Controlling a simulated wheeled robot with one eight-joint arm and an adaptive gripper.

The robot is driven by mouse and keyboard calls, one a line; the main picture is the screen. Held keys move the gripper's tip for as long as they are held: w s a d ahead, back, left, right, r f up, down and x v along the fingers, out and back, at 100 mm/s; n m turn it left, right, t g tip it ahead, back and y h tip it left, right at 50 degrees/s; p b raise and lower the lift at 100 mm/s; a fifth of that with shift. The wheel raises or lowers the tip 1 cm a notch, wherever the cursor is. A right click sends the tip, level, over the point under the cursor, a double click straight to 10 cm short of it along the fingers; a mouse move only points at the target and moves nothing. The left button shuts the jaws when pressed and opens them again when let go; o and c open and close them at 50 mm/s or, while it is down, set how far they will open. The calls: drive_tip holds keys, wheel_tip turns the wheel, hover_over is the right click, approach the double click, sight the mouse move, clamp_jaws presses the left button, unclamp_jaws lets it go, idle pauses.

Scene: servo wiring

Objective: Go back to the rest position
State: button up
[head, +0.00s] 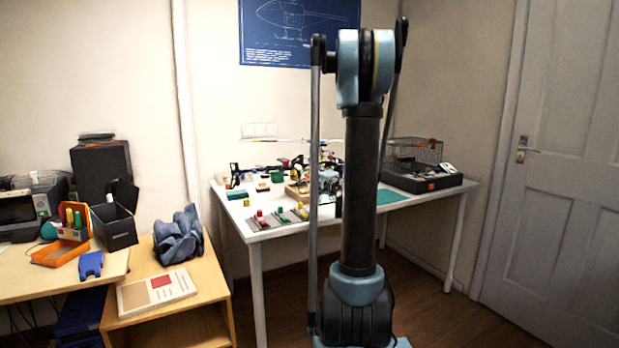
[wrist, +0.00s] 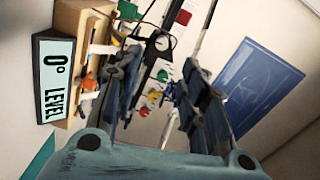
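My arm stands upright in front of the white table (head: 225,205) in the head view and hides part of it. My gripper (wrist: 160,68) shows in the wrist view with its two dark fingers apart and a gap between them. I see nothing clearly held in the gap. Beyond the fingers are a dark part with a thin cable and small red, green and yellow pieces (wrist: 152,97). A wooden block with a "0° LEVEL" sign (wrist: 57,80) is to the left of the fingers. In the head view the gripper cannot be made out clearly behind the arm.
The white table is crowded with small parts, and a black tray with a wire basket (head: 415,180) sits at its right end. A wooden desk (head: 60,278) and a low shelf (head: 205,270) stand at left. A door (head: 560,160) is at right. Floor at front right is clear.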

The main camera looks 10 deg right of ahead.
drive_tip(key=shift+s+d, duration=0.1)
drive_tip(key=shift+s, duration=0.2)
drive_tip(key=s+a+f+n+g+y, duration=0.1)
drive_tip(key=s+a+f+n+g, duration=0.25)
drive_tip(key=s+a, duration=0.45)
drive_tip(key=s+a+f+n+g, duration=0.2)
drive_tip(key=s+a+n+g, duration=0.25)
drive_tip(key=s, duration=0.65)
drive_tip(key=s+d+f+n+g+h, duration=0.1)
drive_tip(key=s+d+f+g+h, duration=0.1)
drive_tip(key=s, duration=0.6)
drive_tip(key=s+d+f+n+g+h, duration=0.2)
drive_tip(key=s+d+f, duration=0.2)
drive_tip(key=s, duration=0.5)
drive_tip(key=s+d+f+n+g+h, duration=0.1)
drive_tip(key=s+d+f+g+h, duration=0.1)
drive_tip(key=s+f, duration=0.4)
drive_tip(key=s+d+g, duration=0.1)
drive_tip(key=s, duration=0.2)
drive_tip(key=shift+h, duration=0.3)
drive_tip(key=shift+w, duration=0.1)
